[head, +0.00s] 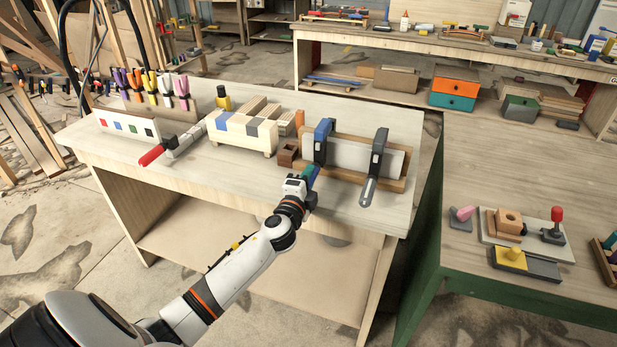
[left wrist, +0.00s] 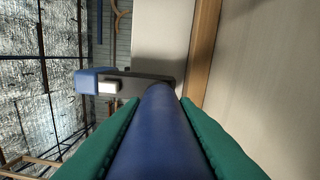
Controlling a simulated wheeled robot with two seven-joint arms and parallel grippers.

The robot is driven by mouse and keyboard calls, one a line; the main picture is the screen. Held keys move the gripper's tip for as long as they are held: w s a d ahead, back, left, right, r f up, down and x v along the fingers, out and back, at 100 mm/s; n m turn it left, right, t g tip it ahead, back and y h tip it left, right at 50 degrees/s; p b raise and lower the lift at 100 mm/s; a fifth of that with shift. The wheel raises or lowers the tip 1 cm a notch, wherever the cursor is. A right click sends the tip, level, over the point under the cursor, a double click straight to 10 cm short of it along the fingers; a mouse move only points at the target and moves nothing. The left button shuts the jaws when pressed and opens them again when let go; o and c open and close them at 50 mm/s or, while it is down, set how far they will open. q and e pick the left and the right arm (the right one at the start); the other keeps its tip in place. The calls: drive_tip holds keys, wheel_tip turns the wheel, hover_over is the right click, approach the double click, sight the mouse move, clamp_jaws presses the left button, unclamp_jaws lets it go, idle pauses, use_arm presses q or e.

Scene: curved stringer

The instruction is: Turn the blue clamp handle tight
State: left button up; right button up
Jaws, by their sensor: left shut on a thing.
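The blue clamp (head: 322,132) stands at the left end of a grey panel (head: 350,157) in a wooden frame, on the pale workbench. Its blue handle (left wrist: 160,130) runs down the middle of the left wrist view, between two green finger pads. My left gripper (head: 309,172) reaches in from the front and is shut on this handle. The clamp's dark bar and blue end (left wrist: 92,82) show beyond the handle in the left wrist view. The gripper hides most of the handle in the head view. My right gripper is not in view.
A second clamp (head: 374,165) with a grey handle stands right of the blue one. A crate of blocks (head: 243,132), a red-handled tool (head: 152,155) and a rack of colourful clamps (head: 150,88) are to the left. The bench's front right is mostly clear.

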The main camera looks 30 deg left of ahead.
use_arm(q)
drive_tip(key=m, duration=0.4)
drive_tip(key=shift+m+p, duration=0.3)
drive_tip(key=shift+p, duration=0.05)
drive_tip(key=m+p, duration=0.1)
drive_tip(key=m, duration=0.3)
drive_tip(key=shift+r+m, duration=0.15)
drive_tip(key=shift+m, duration=0.15)
drive_tip(key=m+p, duration=0.1)
drive_tip(key=m, duration=0.4)
drive_tip(key=shift+d+m+p, duration=0.1)
drive_tip(key=shift+m+p, duration=0.2)
drive_tip(key=shift+p, duration=0.1)
drive_tip(key=shift+m+h+p, duration=0.3)
drive_tip(key=shift+m+p, duration=0.5)
drive_tip(key=shift+m, duration=1.4)
drive_tip(key=o, duration=1)
